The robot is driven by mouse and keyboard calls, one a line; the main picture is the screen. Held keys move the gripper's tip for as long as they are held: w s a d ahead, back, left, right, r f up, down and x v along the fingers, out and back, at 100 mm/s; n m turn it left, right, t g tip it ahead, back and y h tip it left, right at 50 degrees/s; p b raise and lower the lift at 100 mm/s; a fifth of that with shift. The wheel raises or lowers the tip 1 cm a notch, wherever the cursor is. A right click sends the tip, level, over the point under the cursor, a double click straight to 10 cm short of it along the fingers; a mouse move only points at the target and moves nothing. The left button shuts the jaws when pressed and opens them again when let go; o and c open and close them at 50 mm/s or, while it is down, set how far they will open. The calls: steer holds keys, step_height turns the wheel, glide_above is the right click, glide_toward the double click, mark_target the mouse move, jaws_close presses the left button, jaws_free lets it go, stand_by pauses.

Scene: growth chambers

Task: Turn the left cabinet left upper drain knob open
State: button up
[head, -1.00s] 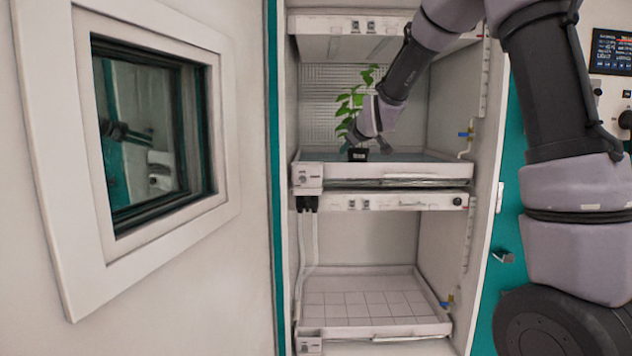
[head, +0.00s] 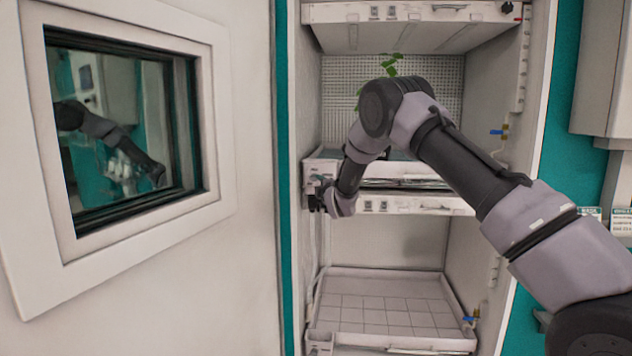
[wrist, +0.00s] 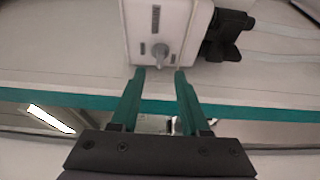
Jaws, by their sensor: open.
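In the head view the upper tray's front left corner (head: 318,166) carries this box, partly covered by my arm. My gripper (wrist: 159,74) is open, with its two teal fingers pointing at the box. The knob lies just beyond the fingertips, roughly midway between them, and the fingers are not closed on it. Whether a fingertip touches the box cannot be told. In the head view my gripper (head: 318,200) is small and dark at that corner.
A black fitting (wrist: 228,35) with pale tubes sits right beside the box. The lower tray (head: 390,308) is empty. A plant (head: 390,64) stands behind my arm on the upper tray. The open cabinet door with a window (head: 222,150) is at the left.

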mark_target(314, 179)
steer(key=x, duration=0.7)
steer(key=shift+w+a, duration=0.1)
steer(key=shift+w, duration=0.1)
jaws_close()
